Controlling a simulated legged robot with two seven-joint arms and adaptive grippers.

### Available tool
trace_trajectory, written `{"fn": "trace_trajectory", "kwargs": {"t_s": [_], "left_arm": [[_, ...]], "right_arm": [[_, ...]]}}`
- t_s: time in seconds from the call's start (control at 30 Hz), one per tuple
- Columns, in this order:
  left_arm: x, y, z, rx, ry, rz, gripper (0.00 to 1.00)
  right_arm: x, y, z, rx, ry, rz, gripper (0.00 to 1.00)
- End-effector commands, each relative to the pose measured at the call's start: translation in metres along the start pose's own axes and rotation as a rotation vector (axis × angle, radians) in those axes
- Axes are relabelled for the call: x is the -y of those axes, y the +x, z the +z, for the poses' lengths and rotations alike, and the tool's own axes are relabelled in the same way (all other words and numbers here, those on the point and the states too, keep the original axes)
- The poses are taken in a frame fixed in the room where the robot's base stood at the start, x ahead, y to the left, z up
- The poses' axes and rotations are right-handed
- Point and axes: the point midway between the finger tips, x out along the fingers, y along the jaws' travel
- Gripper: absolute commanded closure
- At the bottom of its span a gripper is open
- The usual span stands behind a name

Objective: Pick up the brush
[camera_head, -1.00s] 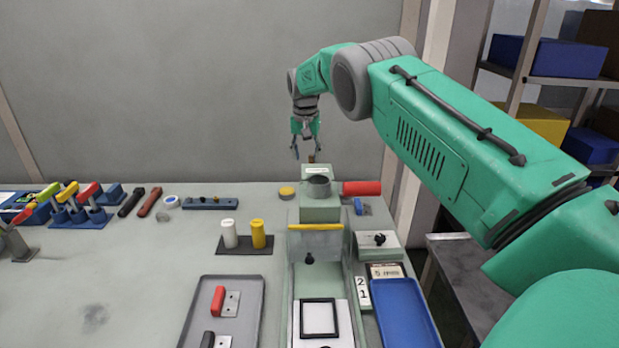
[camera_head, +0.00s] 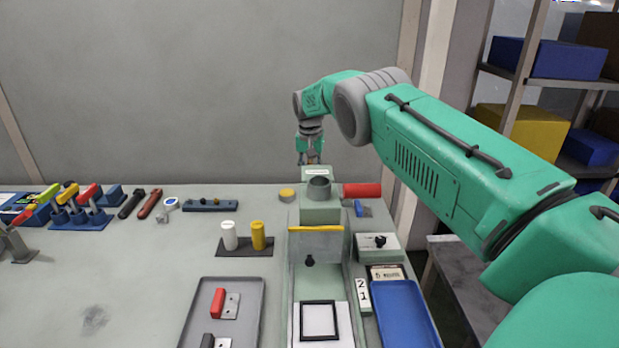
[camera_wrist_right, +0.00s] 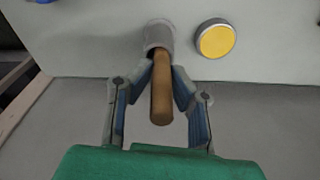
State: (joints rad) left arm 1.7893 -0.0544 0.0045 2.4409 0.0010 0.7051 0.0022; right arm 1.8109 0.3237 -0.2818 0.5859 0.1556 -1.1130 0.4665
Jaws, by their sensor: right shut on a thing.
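The brush shows in the right wrist view as a brown wooden handle (camera_wrist_right: 161,92) with its far end inside a grey round cup (camera_wrist_right: 159,34). My right gripper (camera_wrist_right: 162,80) is shut on the handle, one blue-padded finger on each side. In the head view my right gripper (camera_head: 309,158) is behind the grey-green block with the round cup (camera_head: 319,187) on top. The brush is hidden there.
A yellow round disc (camera_wrist_right: 215,41) lies beside the cup. A red cylinder (camera_head: 361,189) sticks out right of the block. White and yellow cylinders (camera_head: 258,235) stand on a dark base at front left. A grey tray (camera_head: 251,296) and a blue tray (camera_head: 407,312) flank the conveyor.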

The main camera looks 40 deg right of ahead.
Motion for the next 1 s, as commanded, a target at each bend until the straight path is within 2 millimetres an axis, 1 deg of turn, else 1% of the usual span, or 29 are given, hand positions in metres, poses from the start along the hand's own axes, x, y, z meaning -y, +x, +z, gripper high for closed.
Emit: {"fn": "trace_trajectory", "kwargs": {"t_s": [0.07, 0.17, 0.27, 0.5, 0.6, 0.73, 1.0], "left_arm": [[0.000, 0.000, 0.000, 0.000, 0.000, 0.000, 0.60], [0.000, 0.000, 0.000, 0.000, 0.000, 0.000, 0.60], [0.000, -0.001, 0.000, 0.000, 0.000, 0.000, 0.60], [0.000, -0.003, 0.000, 0.000, 0.000, 0.000, 0.60], [0.000, -0.004, 0.000, 0.000, 0.000, 0.000, 0.60], [0.000, -0.005, 0.000, 0.000, 0.000, 0.000, 0.60], [0.000, -0.005, 0.000, 0.000, 0.000, 0.000, 0.60]], "right_arm": [[0.000, 0.000, 0.000, 0.000, 0.000, 0.000, 1.00], [0.000, -0.007, -0.002, -0.002, 0.001, -0.001, 1.00], [0.000, -0.022, -0.003, -0.002, 0.001, -0.003, 1.00], [0.002, -0.073, -0.008, -0.005, 0.001, -0.001, 1.00], [0.002, -0.087, -0.010, -0.003, 0.001, 0.000, 1.00], [0.001, -0.098, -0.012, -0.001, 0.000, 0.000, 1.00], [0.000, -0.100, -0.013, 0.000, 0.000, 0.000, 1.00]]}}
